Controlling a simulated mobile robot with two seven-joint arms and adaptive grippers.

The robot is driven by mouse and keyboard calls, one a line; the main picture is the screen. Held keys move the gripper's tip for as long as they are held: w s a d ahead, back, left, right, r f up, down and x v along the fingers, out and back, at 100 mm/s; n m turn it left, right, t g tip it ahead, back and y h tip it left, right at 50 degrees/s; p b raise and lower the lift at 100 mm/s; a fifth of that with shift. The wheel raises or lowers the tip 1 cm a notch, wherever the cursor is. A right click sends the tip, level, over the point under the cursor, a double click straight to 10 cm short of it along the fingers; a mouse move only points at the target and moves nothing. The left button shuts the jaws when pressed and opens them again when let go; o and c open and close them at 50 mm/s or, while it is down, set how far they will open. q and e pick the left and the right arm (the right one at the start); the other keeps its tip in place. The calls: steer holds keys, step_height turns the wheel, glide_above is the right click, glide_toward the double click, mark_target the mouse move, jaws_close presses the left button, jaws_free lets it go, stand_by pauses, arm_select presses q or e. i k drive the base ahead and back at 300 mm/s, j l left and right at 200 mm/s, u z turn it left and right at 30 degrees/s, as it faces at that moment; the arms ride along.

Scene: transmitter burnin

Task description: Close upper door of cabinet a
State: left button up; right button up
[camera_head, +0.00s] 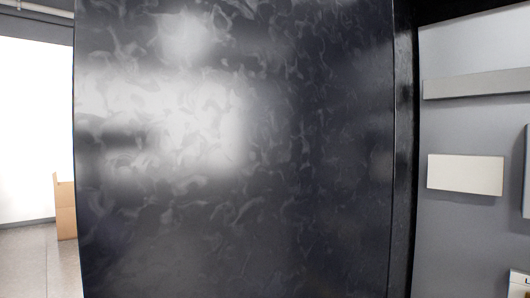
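A large dark, glossy panel (240,200) fills most of the head view, very close to me. It looks like the cabinet's upper door, standing open, but no label shows which cabinet it is. Its left edge is free against the bright room. Its right edge meets a narrow black upright (404,150), which may be the frame on the hinge side. No handle shows on it. The panel's top and bottom run out of the picture. Neither of my grippers is in view.
Right of the upright is a grey surface (470,240) with a light grey bar (475,84) and a white rectangular block (465,174). At the left, a brown cardboard box (66,207) stands beyond the panel, by pale floor (35,265) and a bright white area (35,130).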

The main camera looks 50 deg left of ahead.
mark_target(222, 148)
steer(key=k+j+z, duration=0.1)
steer(key=j, duration=0.25)
steer(key=k+j+z, duration=0.25)
steer(key=j, duration=0.35)
steer(key=k+j+z, duration=0.1)
steer(key=j, duration=0.25)
steer(key=k+j+z, duration=0.15)
steer(key=j, duration=0.2)
steer(key=k+j+z, duration=0.1)
steer(key=k+j, duration=0.1)
steer(key=j, duration=0.3)
steer(key=k+j+z, duration=0.15)
steer(key=j, duration=0.3)
steer(key=k+j, duration=0.15)
steer(key=j, duration=0.25)
steer(key=z, duration=0.05)
